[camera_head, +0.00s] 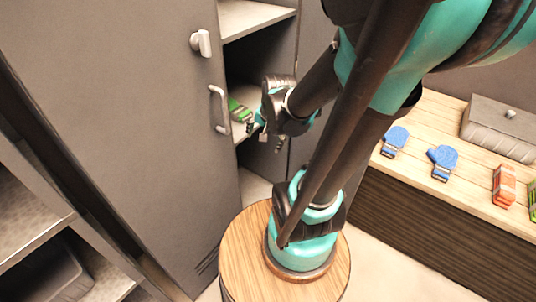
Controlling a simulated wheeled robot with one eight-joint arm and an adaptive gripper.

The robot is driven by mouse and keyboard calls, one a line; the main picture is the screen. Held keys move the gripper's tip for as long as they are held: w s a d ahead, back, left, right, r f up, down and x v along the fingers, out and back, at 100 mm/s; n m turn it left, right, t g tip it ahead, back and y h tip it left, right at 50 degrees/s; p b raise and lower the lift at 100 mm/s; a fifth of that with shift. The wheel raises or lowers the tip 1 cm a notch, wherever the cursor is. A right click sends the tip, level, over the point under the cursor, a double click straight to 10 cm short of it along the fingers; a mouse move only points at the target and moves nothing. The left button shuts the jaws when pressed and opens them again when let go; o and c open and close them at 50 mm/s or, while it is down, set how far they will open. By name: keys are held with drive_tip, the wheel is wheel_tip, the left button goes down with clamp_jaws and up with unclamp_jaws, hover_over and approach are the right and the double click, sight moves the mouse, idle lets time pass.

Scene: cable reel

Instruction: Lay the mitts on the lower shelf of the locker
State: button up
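Two blue mitts lie apart on the wooden bench at the right, one mitt (395,140) nearer my arm and the other mitt (442,160) to its right. The grey locker (130,110) stands at the left, with its shelves showing beside the handled door panel. An upper shelf (245,17) and a lower shelf (236,134) show. A small green item (238,109) is at the lower shelf, just left of my gripper (264,132). My gripper reaches into the locker opening. I cannot tell whether it touches the green item or how far its fingers are apart.
The wooden bench (480,185) also bears a grey lidded box (502,128), an orange striped item (504,186) and a green item (533,200) cut by the picture edge. The door handle (219,109) juts out beside my gripper. Grey shelving (35,215) stands at the lower left.

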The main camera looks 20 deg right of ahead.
drive_tip(key=shift+s+a+f+n+h, duration=0.15)
drive_tip(key=shift+s+f+n, duration=0.15)
drive_tip(key=shift+s+n, duration=0.9)
drive_tip(key=shift+s+d+f+n+h, duration=0.1)
drive_tip(key=shift+s+f+n, duration=0.4)
drive_tip(key=shift+n, duration=1.25)
drive_tip(key=shift+s+a+f+n+h, duration=0.1)
drive_tip(key=shift+s+f+n+h, duration=0.05)
drive_tip(key=shift+s+n, duration=1.15)
